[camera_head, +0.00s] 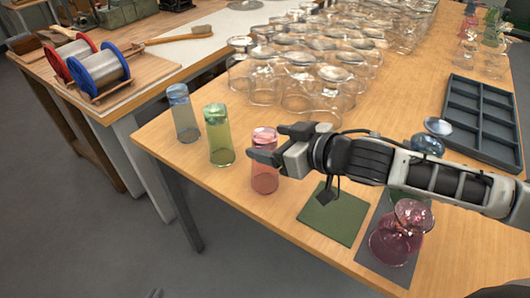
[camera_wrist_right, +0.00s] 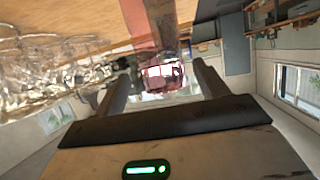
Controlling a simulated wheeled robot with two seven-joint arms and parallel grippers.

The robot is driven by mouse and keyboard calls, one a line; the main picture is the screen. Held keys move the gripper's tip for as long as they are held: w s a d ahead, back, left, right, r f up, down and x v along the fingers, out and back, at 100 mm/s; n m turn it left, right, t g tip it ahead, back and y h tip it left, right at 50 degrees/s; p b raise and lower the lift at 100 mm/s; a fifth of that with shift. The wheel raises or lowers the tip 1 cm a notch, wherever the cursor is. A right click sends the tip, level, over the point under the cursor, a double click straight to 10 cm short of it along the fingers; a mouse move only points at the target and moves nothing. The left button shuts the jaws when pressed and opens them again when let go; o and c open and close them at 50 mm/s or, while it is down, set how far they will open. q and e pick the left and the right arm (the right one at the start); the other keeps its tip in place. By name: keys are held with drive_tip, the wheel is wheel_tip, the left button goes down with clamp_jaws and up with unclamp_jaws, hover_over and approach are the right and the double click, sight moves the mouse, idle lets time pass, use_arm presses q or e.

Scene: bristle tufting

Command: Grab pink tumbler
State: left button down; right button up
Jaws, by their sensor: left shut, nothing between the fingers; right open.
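The pink tumbler (camera_head: 265,178) stands on the wooden table near its left front edge. My right gripper (camera_head: 266,143) reaches in from the right at the tumbler's upper part and hides some of it. Its fingers are open, one on each side of the tumbler. In the right wrist view the pink tumbler (camera_wrist_right: 163,76) shows between the spread fingers (camera_wrist_right: 160,84), with no clear contact on either side. How deep it sits between the fingers I cannot tell. My left gripper is out of view.
A green tumbler (camera_head: 218,140) and a blue tumbler (camera_head: 183,115) stand left of the pink one. Many clear glasses (camera_head: 305,75) crowd behind. A green mat (camera_head: 333,215) lies bare to the right. A pink goblet (camera_head: 392,243) and a dark divided tray (camera_head: 482,130) stand further right.

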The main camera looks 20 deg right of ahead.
drive_tip(key=x, duration=0.4)
drive_tip(key=shift+a+f, duration=0.1)
drive_tip(key=shift+a, duration=0.15)
drive_tip(key=shift+s, duration=0.1)
drive_tip(key=c, duration=1.2)
